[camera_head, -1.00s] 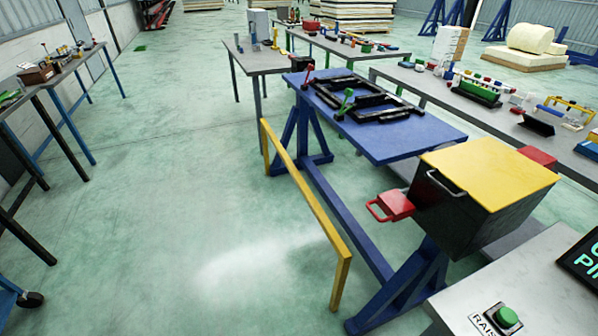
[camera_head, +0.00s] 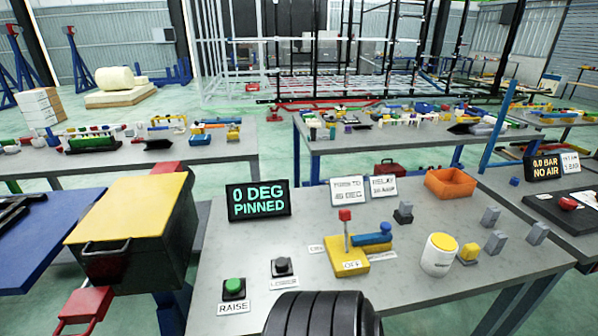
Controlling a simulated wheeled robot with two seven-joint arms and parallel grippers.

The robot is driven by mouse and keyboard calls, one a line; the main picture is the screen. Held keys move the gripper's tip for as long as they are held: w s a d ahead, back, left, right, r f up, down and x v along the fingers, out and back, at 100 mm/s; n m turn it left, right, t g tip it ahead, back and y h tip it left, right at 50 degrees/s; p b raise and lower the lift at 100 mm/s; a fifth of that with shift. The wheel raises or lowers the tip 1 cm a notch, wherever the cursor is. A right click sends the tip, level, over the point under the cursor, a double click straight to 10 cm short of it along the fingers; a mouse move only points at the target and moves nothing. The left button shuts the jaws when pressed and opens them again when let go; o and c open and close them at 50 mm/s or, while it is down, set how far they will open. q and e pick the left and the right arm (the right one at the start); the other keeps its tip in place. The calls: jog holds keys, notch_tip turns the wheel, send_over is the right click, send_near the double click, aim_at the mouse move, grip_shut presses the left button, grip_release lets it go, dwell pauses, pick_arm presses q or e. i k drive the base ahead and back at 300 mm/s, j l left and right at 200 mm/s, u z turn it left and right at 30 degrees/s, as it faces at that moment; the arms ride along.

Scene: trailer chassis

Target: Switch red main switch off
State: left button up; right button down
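A red-topped lever (camera_head: 345,228) stands upright on a yellow base (camera_head: 347,262) on the grey control table. The label on the base seems to read "OFF", but it is small. A blue handle (camera_head: 374,240) lies beside the lever on the same base. A red knob (camera_head: 568,203) sits on a dark panel at the far right. I cannot tell from the labels which red part is the main switch. Neither of my grippers is in view.
The grey table (camera_head: 225,265) also bears a "0 DEG PINNED" display (camera_head: 258,200), a green RAISE button (camera_head: 233,286), a black button (camera_head: 281,267), a white-and-yellow canister (camera_head: 439,255) and an orange bin (camera_head: 450,184). A yellow-lidded box (camera_head: 130,210) stands to the left.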

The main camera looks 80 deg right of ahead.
aim_at(345, 215)
jog(key=z, duration=0.45)
jog(key=l+z, duration=0.1)
jog(key=z, duration=1.3)
jog(key=l+z, duration=0.1)
jog(key=z, duration=0.8)
jog(key=k+l+u, duration=0.25)
jog(key=l+u, duration=0.25)
jog(key=k+l+u, duration=0.25)
jog(key=u, duration=0.2)
